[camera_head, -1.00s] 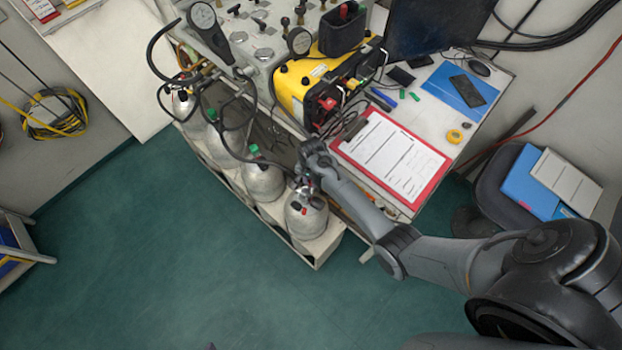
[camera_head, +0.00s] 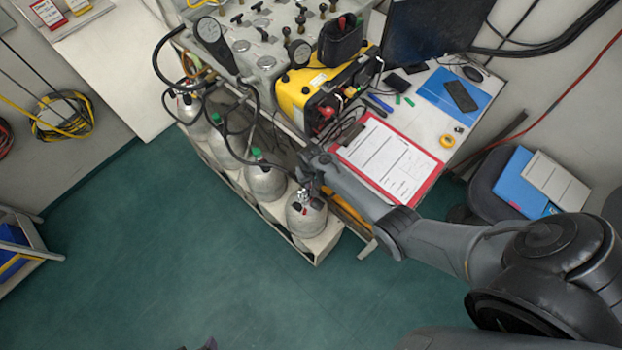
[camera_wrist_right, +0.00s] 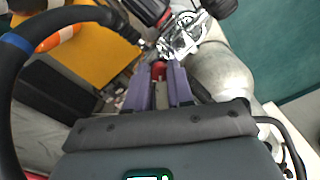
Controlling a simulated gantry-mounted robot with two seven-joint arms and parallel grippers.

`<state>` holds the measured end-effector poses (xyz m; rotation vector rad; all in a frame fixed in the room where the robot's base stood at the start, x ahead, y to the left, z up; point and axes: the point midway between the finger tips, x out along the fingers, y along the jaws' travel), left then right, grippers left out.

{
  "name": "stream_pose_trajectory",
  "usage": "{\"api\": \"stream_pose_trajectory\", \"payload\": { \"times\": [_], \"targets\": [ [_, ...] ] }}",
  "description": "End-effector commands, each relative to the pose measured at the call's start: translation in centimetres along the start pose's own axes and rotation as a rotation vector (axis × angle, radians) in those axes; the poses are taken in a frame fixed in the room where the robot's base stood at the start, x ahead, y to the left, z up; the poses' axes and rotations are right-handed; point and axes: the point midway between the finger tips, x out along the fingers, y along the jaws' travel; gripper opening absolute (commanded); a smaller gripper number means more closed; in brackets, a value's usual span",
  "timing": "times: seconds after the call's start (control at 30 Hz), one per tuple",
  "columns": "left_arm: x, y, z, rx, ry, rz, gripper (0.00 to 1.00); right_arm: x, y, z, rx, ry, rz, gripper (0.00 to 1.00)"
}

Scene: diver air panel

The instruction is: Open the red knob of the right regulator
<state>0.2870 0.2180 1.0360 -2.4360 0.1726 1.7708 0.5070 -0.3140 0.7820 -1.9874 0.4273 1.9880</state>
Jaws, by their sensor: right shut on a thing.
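In the right wrist view, a red knob (camera_wrist_right: 158,70) sits between the fingertips of my right gripper (camera_wrist_right: 160,78), which is shut on it. The chrome regulator (camera_wrist_right: 184,36) is just beyond the fingertips, by the neck of a silver cylinder (camera_wrist_right: 222,76). In the head view my right gripper (camera_head: 304,178) reaches down to the regulator (camera_head: 303,196) on the rightmost cylinder (camera_head: 306,220). The gripper hides the red knob there. Small dark tips, perhaps my left gripper (camera_head: 208,344), show at the bottom edge, too cut off to read.
Several silver cylinders with black hoses stand in a rack (camera_head: 262,213) along the bench. A yellow case (camera_head: 300,95) and a red clipboard (camera_head: 432,182) lie on the bench beside my right arm. The green floor (camera_head: 150,265) in front is clear.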

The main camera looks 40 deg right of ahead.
Motion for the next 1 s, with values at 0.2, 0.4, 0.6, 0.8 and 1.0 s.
{"api": "stream_pose_trajectory", "payload": {
  "times": [0.2,0.4,0.6,0.8,1.0],
  "targets": [
    [-1.1,-0.1,-0.3,0.001,0.000,-0.001,0.69,-0.2,0.1,-0.1,-0.205,0.000,0.002,0.00],
    [-1.6,-0.1,-0.5,0.002,-0.001,-0.001,0.69,-0.1,0.1,0.0,-0.395,0.000,0.002,0.00],
    [-1.9,-0.1,-0.6,0.002,-0.001,-0.001,0.69,-0.1,0.1,-0.1,-0.585,0.000,0.002,0.00],
    [-2.1,-0.1,-0.6,0.002,-0.001,-0.001,0.69,0.0,0.1,-0.1,-0.770,0.000,0.001,0.00],
    [-2.1,-0.1,-0.7,0.001,-0.001,-0.001,0.69,0.0,0.1,0.0,-0.930,0.000,0.001,0.00]
  ]
}}
